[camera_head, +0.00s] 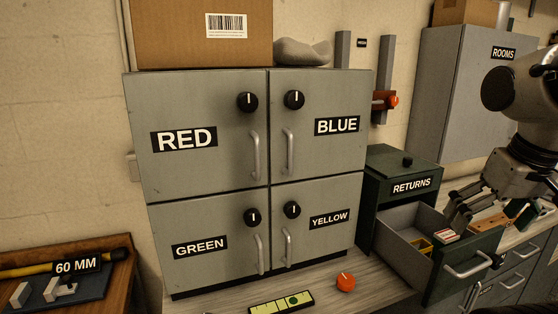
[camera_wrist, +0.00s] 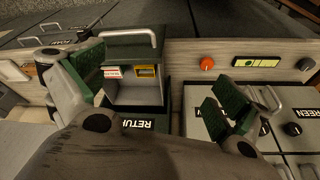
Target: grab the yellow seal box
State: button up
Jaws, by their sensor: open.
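The yellow seal box (camera_head: 421,244) lies inside the open RETURNS drawer (camera_head: 398,250), toward its right side. It also shows in the wrist view (camera_wrist: 146,71), between my fingers and some way beyond them. A red and white box (camera_head: 446,236) sits beside it, also in the wrist view (camera_wrist: 113,72). My gripper (camera_head: 457,211) is above the drawer's right part, with its fingers apart. The wrist view shows the green-padded fingers (camera_wrist: 157,87) spread wide with nothing between them. The lower part of the yellow box is partly hidden by the drawer wall in the head view.
The drawer front with its handle (camera_head: 467,267) sticks out to the right. The RETURNS cabinet (camera_head: 405,165) stands behind it. A grey cabinet with four labelled doors (camera_head: 225,105) is left. An orange knob (camera_head: 345,282) and a yellow-green strip (camera_head: 281,303) lie on the counter.

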jog(key=shift+s+r+t, duration=0.3)
jog(key=shift+s+r, duration=0.05)
jog(key=shift+r, duration=0.05)
jog(key=shift+c, duration=0.2)
jog(key=shift+r, duration=0.2)
jog(key=c, duration=0.3)
jog(key=shift+r, duration=0.1)
jog(key=c, duration=0.6)
jog(key=shift+o, duration=0.2)
jog(key=n+g, duration=0.4)
jog(key=n, duration=1.8)
send_over(420, 244)
notch_tip(420, 244, down, 15)
jog(key=shift+s+a, duration=0.1)
jog(key=shift+a, duration=0.05)
jog(key=shift+f, duration=3.8)
